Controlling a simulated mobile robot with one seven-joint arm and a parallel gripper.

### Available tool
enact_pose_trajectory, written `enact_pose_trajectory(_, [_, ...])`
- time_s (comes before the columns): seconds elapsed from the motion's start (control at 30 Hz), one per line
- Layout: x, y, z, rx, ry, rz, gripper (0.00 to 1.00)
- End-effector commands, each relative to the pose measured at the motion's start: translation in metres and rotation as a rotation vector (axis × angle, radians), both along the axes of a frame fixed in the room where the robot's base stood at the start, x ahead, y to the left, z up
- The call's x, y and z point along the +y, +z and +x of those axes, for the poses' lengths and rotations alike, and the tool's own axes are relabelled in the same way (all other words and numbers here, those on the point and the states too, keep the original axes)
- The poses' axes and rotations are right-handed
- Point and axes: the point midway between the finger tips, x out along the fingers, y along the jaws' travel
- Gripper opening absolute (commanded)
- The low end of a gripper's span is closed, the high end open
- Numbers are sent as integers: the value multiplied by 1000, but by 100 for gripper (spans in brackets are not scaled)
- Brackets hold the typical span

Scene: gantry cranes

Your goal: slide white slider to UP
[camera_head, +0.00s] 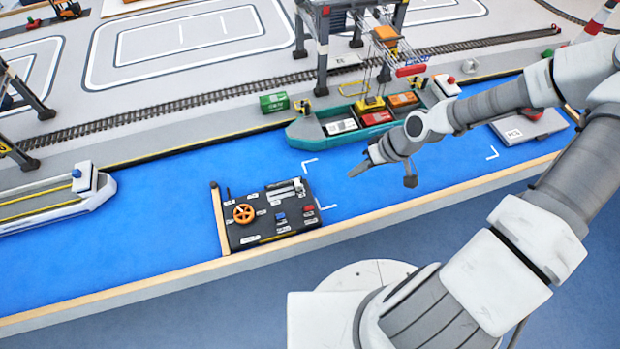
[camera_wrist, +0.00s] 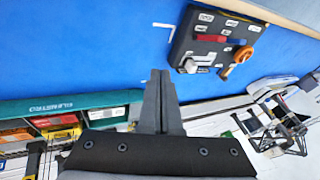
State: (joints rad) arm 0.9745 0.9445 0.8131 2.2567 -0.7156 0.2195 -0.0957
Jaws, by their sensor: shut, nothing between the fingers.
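The black control panel (camera_head: 262,226) lies on the blue surface left of my gripper in the head view. It also shows at the upper right of the wrist view (camera_wrist: 186,42). The white slider (camera_head: 298,185) is at the panel's far right corner in the head view. In the wrist view the white slider (camera_wrist: 191,66) is at the panel's near left corner. Its labels are too small to read. My gripper (camera_head: 356,172) is shut and empty, apart from the panel and to its right. Its fingertips (camera_wrist: 160,74) show closed together in the wrist view.
An orange wheel (camera_head: 244,213), a blue control (camera_head: 281,216) and a red control (camera_head: 309,208) sit on the panel. A teal ship (camera_head: 306,134) with containers lies behind my gripper, under a gantry crane (camera_head: 322,45). Blue surface between gripper and panel is clear.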

Motion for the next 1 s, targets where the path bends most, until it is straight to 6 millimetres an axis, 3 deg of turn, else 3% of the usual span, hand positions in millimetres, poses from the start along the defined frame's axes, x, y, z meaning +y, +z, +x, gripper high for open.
enact_pose_trajectory(0.13, [16, -3, 11, -58, -9, 100, 0])
enact_pose_trajectory(0.43, [28, -9, 19, -88, -12, 138, 0])
enact_pose_trajectory(1.0, [74, -75, 38, -85, -11, 138, 0])
